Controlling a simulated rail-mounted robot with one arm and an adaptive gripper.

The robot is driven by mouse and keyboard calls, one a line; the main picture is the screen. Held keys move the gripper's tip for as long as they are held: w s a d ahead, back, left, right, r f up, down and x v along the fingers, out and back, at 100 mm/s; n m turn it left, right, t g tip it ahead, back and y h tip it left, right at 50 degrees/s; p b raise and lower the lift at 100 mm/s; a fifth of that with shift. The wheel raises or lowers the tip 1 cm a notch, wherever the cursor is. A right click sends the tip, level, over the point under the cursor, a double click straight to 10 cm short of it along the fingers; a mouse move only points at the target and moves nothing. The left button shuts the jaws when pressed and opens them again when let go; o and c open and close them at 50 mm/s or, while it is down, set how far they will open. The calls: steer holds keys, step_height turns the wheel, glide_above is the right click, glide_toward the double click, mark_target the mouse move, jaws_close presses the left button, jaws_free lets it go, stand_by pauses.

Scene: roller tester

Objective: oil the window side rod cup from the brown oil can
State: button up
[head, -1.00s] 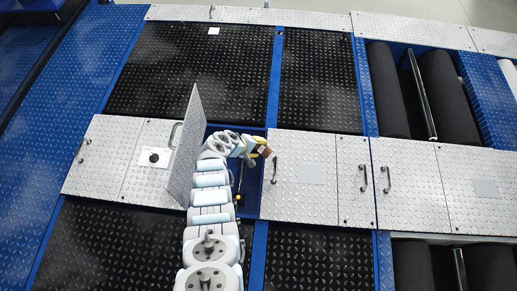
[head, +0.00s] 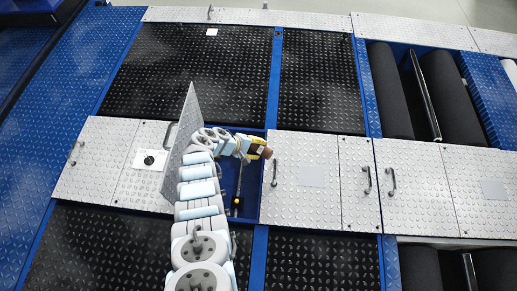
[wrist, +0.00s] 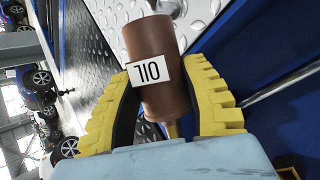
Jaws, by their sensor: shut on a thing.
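My gripper (head: 262,149) is shut on the brown oil can (wrist: 154,50). The can also shows in the head view (head: 269,153), at the upper right corner of the open pit. In the wrist view its yellow, ridged fingers (wrist: 160,105) stand on both sides of the can. The can's white label shows the word OIL turned upside down in the picture. In the pit (head: 249,205), a thin rod with an orange-yellow piece (head: 236,201) at its lower end is in view. I cannot make out the window side rod cup; my arm hides part of the pit.
A raised tread-plate lid (head: 187,140) stands open on the pit's left, close beside my arm. A closed silver cover (head: 310,180) with handles lies right of the pit. Black rollers (head: 437,90) are farther right.

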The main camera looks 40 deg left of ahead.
steer(key=shift+a+b, duration=0.1)
steer(key=shift+b, duration=0.5)
steer(key=shift+r+h+b, duration=0.4)
steer(key=shift+h+b, duration=0.05)
steer(key=shift+h, duration=0.05)
steer(key=shift+p, duration=0.4)
steer(key=shift+f+y+p, duration=0.2)
steer(key=shift+y+p, duration=0.3)
steer(key=shift+p, duration=0.2)
steer(key=shift+f, duration=0.15)
steer(key=shift+r, duration=0.45)
step_height(320, 180, up, 8)
steer(key=p, duration=0.8)
steer(key=shift+r, duration=0.15)
steer(key=shift+d+y+p, duration=0.2)
steer(key=shift+y+p, duration=0.2)
steer(key=shift+p, duration=1)
